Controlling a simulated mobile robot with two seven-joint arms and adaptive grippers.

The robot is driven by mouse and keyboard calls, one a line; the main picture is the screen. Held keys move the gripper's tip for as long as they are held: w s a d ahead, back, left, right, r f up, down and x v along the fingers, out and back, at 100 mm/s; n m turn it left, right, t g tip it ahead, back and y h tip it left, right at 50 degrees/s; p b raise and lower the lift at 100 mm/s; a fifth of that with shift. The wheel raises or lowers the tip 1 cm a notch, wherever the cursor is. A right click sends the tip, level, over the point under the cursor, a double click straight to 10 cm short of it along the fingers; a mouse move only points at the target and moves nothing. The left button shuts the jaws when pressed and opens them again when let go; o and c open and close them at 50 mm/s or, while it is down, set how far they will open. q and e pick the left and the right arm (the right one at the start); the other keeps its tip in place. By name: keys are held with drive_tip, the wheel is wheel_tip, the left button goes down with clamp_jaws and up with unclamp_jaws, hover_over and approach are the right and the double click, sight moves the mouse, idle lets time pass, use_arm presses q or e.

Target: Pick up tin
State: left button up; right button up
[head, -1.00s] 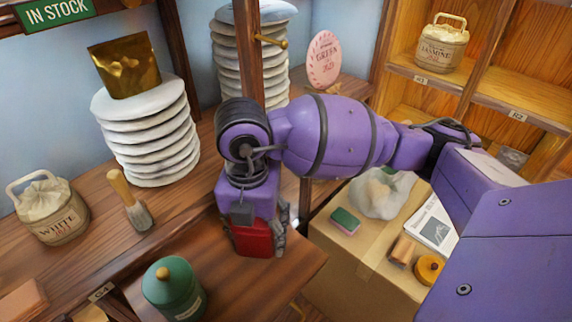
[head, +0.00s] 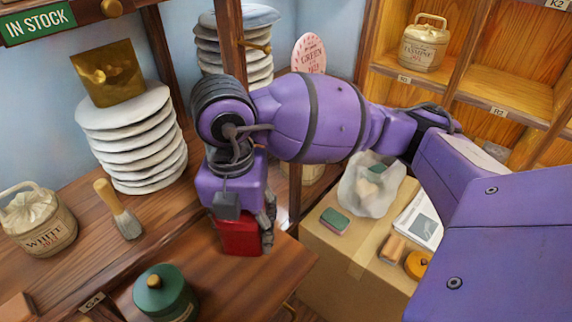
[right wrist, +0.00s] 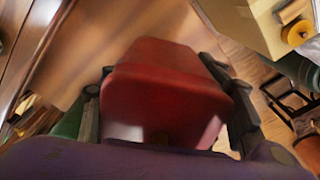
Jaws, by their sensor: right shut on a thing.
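A red tin (head: 237,236) with rounded edges is held in my right gripper (head: 243,222), over the lower wooden shelf. The gripper points down, and its dark fingers close on the tin's sides. In the right wrist view the red tin (right wrist: 165,92) fills the middle, with a dark finger on either side of it. The gripper's palm and wrist hide the tin's upper part in the head view. I cannot tell whether its base touches the wood. A green lidded canister (head: 164,296) with a brass knob stands to the left of it. My left gripper is not in view.
A cardboard box (head: 325,257) at right carries a sponge (head: 334,221), a pale bag (head: 366,190) and small items. A wooden post (head: 231,40) rises behind my gripper.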

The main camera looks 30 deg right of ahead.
sight(242, 227)
drive_tip(key=s+r, duration=0.1)
drive_tip(key=r, duration=0.1)
drive_tip(key=s+a+r, duration=0.1)
drive_tip(key=r, duration=0.1)
drive_tip(key=shift+s+p, duration=0.3)
drive_tip(key=s+a+r+p, duration=0.2)
drive_tip(key=s+r+p, duration=0.2)
drive_tip(key=s, duration=0.5)
drive_tip(key=shift+s+a, duration=0.2)
drive_tip(key=shift+a, duration=0.15)
